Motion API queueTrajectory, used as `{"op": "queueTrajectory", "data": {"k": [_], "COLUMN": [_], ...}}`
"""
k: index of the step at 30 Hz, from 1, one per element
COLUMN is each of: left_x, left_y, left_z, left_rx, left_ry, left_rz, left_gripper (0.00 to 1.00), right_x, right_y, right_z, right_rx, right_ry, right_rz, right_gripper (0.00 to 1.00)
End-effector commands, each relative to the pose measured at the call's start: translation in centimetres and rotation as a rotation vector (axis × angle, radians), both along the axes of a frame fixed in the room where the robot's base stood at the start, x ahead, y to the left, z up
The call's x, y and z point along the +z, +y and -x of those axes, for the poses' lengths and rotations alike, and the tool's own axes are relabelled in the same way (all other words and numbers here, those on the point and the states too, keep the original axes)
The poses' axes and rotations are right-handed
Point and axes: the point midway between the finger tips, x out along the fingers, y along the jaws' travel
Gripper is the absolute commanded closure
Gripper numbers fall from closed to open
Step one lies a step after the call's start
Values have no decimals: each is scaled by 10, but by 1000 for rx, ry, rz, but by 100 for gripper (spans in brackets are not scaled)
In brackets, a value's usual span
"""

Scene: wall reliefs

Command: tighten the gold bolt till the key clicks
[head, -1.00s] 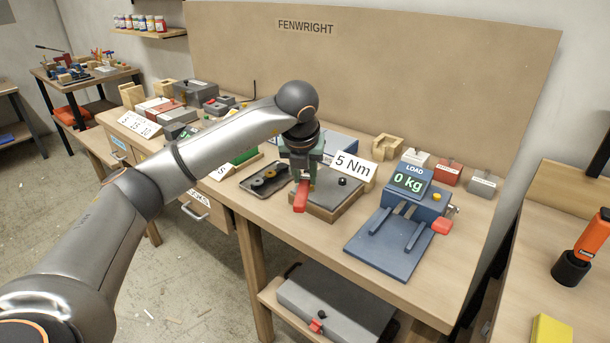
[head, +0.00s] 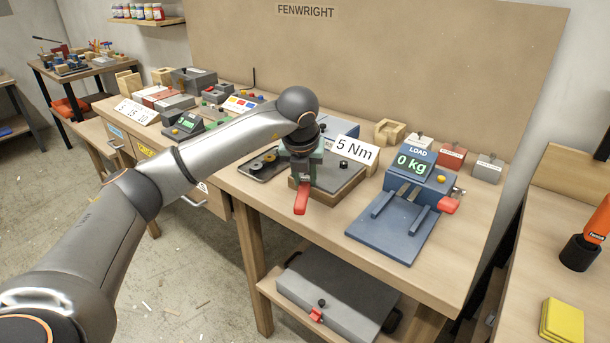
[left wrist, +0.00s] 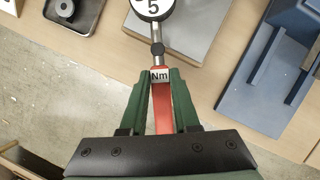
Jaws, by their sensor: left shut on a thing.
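My left gripper (head: 303,178) is shut on the red handle (head: 301,202) of a key at the front edge of the grey plate (head: 336,178). In the left wrist view the green fingers (left wrist: 160,80) close around the red handle (left wrist: 163,112), marked "Nm". A metal shaft runs from it to a round white dial (left wrist: 152,6) reading 5, above the plate. The gold bolt does not show; I cannot tell whether the key sits on it. A black knob (head: 343,164) stands on the plate, near a "5 Nm" sign (head: 355,150). My right gripper is not in view.
A blue load stand (head: 395,220) reading 0 kg, with a red handle, stands right of the plate. A dark tray (head: 250,172) with rings lies to the left. A grey box (head: 335,300) sits on the lower shelf.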

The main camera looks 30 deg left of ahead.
Motion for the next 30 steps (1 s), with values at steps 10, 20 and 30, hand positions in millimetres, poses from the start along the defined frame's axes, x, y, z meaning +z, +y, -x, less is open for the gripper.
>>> {"op": "queueTrajectory", "data": {"k": [10,20,30], "left_x": [-5,-5,-5], "left_y": [0,1,5], "left_z": [0,0,2], "left_rx": [0,-12,-53], "left_ry": [-4,-3,-4], "left_rz": [1,1,1], "left_gripper": [100,100,100], "right_x": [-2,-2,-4], "right_y": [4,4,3], "right_z": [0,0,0], "right_rx": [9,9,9], "right_ry": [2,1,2], "right_rz": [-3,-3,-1], "right_gripper": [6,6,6]}}
